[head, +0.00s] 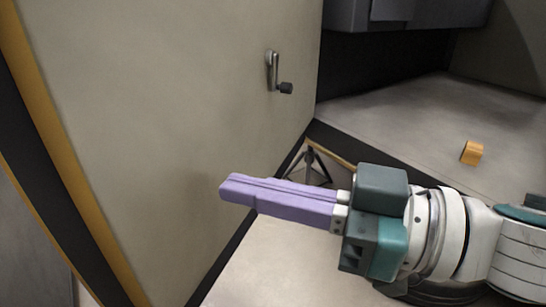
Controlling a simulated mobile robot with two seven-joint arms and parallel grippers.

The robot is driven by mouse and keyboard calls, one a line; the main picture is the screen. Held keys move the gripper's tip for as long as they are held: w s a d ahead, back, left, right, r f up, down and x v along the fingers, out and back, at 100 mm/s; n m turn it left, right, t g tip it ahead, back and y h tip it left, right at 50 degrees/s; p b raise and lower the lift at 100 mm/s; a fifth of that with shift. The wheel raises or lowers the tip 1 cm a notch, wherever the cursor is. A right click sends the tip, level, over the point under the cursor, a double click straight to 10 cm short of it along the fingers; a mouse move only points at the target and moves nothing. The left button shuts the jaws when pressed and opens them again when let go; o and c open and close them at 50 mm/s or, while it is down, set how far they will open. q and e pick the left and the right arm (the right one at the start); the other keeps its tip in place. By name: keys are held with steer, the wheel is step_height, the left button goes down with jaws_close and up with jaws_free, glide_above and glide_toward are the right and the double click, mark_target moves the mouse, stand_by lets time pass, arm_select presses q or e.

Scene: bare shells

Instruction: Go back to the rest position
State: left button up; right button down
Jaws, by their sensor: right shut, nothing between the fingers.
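My right gripper (222,190) comes in from the right on its white and teal arm. Its two long purple fingers lie together, shut and empty, and point left across the lower part of a beige panel. The fingers are well below a small crank-like metal handle (273,72) with a dark knob, fixed on that panel. I cannot tell whether the fingertips touch the panel. My left gripper is not in view.
The large beige panel (170,100) has a yellow and black edge at left. A small orange-brown block (471,152) lies on the grey surface at right. A dark tripod-like stand (309,160) is behind my fingers. A grey box (405,14) hangs at top right.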

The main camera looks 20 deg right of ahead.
steer(key=d+r+m+t+h+p, duration=0.3)
steer(key=d+r+m+h+p, duration=0.65)
steer(key=h+p, duration=0.45)
steer(key=s+d+r+g+p, duration=0.1)
steer(key=s+r+g+p, duration=0.2)
steer(key=s+g+p, duration=0.4)
steer(key=s+d+r+g+p, duration=0.25)
steer(key=s+p, duration=0.25)
steer(key=s, duration=0.4)
arm_select(q)
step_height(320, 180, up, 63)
steer(key=p, duration=3.7)
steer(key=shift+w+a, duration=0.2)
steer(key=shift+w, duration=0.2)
arm_select(e)
step_height(320, 180, up, 37)
steer(key=shift+s+a+r+h, duration=0.15)
steer(key=shift+a+h, duration=0.15)
steer(key=shift+a, duration=0.15)
